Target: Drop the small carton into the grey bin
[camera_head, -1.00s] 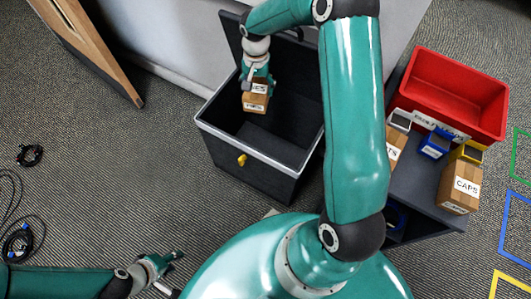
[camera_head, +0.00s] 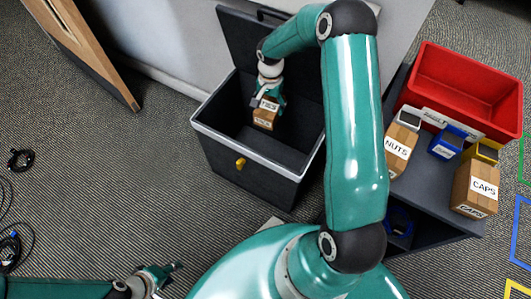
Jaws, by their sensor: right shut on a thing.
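The small carton (camera_head: 264,119), brown with a white label, is in my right gripper (camera_head: 267,101). The gripper is shut on it and holds it over the open grey bin (camera_head: 206,139), within the rim as seen from above. How far the carton is above the bin floor I cannot tell. The bin is dark grey with a light rim, a yellow knob on its front and its lid raised at the back. My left gripper (camera_head: 172,272) is low at the bottom left, away from the bin, with its fingers apart and nothing between them.
Right of the bin, a dark cart (camera_head: 428,190) carries a red crate (camera_head: 466,87), a NUTS carton (camera_head: 399,150), a CAPS carton (camera_head: 474,188), a blue bin (camera_head: 446,142) and a yellow bin (camera_head: 482,151). Black cables (camera_head: 20,160) lie on the floor at left. A wooden door (camera_head: 88,45) stands at upper left.

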